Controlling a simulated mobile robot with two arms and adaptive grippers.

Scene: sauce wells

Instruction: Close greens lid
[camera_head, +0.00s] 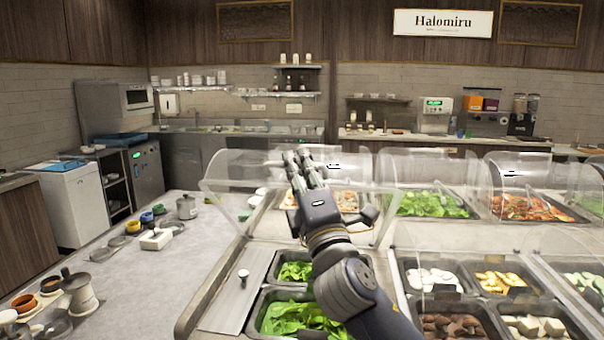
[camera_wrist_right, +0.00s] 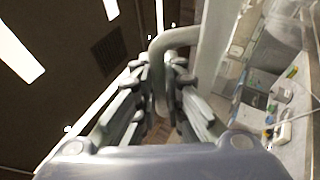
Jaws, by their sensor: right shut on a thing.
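My right gripper (camera_head: 303,160) reaches over the counter from the front, its fingers pointing up and away. In the right wrist view the fingers (camera_wrist_right: 160,80) are shut around a grey curved bar handle (camera_wrist_right: 176,38). The clear greens lid (camera_head: 228,198) stands raised behind the gripper, its panel tilted above the wells. Below it, leafy greens fill two uncovered wells, a nearer one (camera_head: 300,316) and a farther one (camera_head: 295,271). My forearm hides part of the lid and the wells' right side. My left gripper is not in view.
More clear covers (camera_head: 415,170) stand over food wells to the right, one holding greens (camera_head: 430,204). Open wells of mushrooms (camera_head: 432,275) and other food lie right of my arm. A grey counter (camera_head: 150,285) with small jars and bowls is at left.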

